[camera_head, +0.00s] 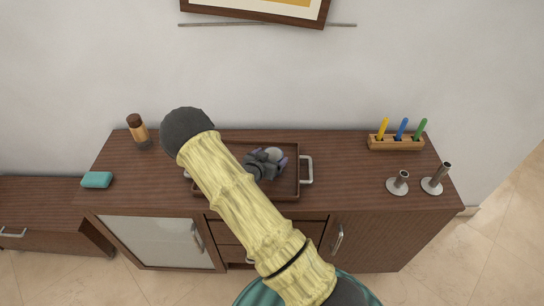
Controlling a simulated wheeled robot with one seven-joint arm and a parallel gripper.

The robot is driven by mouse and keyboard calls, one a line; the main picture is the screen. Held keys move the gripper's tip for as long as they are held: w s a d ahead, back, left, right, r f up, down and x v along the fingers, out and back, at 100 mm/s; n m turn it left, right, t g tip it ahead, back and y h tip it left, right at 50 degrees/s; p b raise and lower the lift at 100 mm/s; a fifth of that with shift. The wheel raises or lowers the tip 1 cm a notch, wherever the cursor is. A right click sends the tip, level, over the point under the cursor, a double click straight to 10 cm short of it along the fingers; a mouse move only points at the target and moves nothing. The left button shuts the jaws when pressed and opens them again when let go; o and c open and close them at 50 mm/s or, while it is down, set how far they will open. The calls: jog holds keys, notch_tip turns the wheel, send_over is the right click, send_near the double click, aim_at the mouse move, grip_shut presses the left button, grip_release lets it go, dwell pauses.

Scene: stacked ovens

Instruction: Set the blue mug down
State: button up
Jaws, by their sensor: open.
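My arm reaches over the sideboard and hides part of the wooden tray (291,188). My gripper (268,164) is a dark grey shape over the tray, and it is open. A small rounded grey-blue thing (280,158) shows right at the gripper, over the tray. It may be the blue mug, but it is mostly hidden. I cannot tell whether it rests on the tray or touches the fingers.
The sideboard top (340,170) is clear right of the tray. A wooden holder (396,143) with coloured pens and two metal candlesticks (398,186) (434,184) stand at right. A brown-capped bottle (138,128) and a teal block (97,180) are at left.

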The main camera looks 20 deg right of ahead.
jog(key=b+v, duration=0.1)
jog(key=v, duration=0.9)
jog(key=shift+s+a, duration=0.15)
jog(key=shift+s, duration=0.1)
jog(key=shift+r, duration=0.1)
jog(key=s+a+r+n+g+y, duration=0.3)
jog(key=s+a+r+n+y, duration=0.3)
jog(key=y, duration=0.3)
jog(key=s+d+r+n+g+y, duration=0.1)
jog(key=s+r, duration=0.5)
jog(key=s, duration=0.6)
jog(key=d+n+g, duration=0.1)
jog(key=n+g, duration=0.1)
jog(key=shift+s+d+n, duration=0.2)
jog(key=shift+s+n, duration=0.1)
jog(key=shift+n, duration=0.1)
